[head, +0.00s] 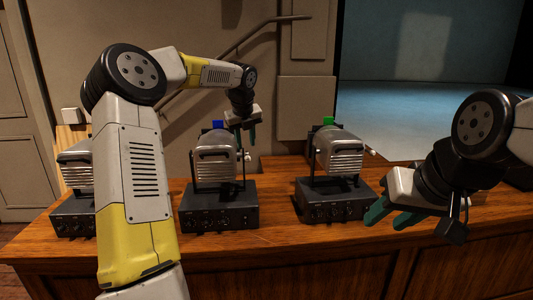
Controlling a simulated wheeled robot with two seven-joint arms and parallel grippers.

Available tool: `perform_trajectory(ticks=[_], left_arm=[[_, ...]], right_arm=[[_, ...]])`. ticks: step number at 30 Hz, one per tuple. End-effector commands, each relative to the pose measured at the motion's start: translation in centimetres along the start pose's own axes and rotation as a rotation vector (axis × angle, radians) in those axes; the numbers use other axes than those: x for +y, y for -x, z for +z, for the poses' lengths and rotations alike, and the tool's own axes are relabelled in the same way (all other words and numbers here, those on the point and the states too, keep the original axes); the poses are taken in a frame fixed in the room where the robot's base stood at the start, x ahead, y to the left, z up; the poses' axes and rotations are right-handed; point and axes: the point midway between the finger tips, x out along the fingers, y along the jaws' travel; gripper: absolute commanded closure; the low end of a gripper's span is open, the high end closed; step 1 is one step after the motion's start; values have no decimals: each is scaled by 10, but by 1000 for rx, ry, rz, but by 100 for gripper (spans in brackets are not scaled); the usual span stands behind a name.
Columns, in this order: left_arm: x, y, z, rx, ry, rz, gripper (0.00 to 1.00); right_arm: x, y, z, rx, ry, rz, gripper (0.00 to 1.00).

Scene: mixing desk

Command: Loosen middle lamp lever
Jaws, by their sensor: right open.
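The middle lamp (215,165) is a silver ribbed housing with a blue tab (218,125) on top, standing on a dark control box (219,207). A small pale knob (247,157), possibly its lever, shows at the lamp's right side. My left gripper (246,139) points down just above that knob, at the lamp's upper right. Its two teal fingers appear apart with nothing visible between them; whether they touch the lamp I cannot tell. My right gripper (390,215) is open and empty, in front of the desk's right part.
The right lamp (338,153) has a green tab and stands on its own box on the wooden desk (270,237). The left lamp (75,165) is partly hidden behind my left arm. Bare desk lies between the middle and right boxes.

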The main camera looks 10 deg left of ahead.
Motion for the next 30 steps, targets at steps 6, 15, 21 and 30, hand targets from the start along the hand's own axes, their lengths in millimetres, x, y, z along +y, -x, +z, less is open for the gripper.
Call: perform_trajectory(ticks=[6,15,21,30], left_arm=[[0,-22,1,4,-14,-2,68],[0,-68,1,3,-12,-2,68],[0,-80,1,1,-11,-2,68],[0,-80,1,1,-11,-2,82]], right_arm=[[0,0,0,0,0,0,58],[0,0,0,0,0,0,58],[0,0,0,0,0,0,58],[0,0,0,0,0,0,58]])
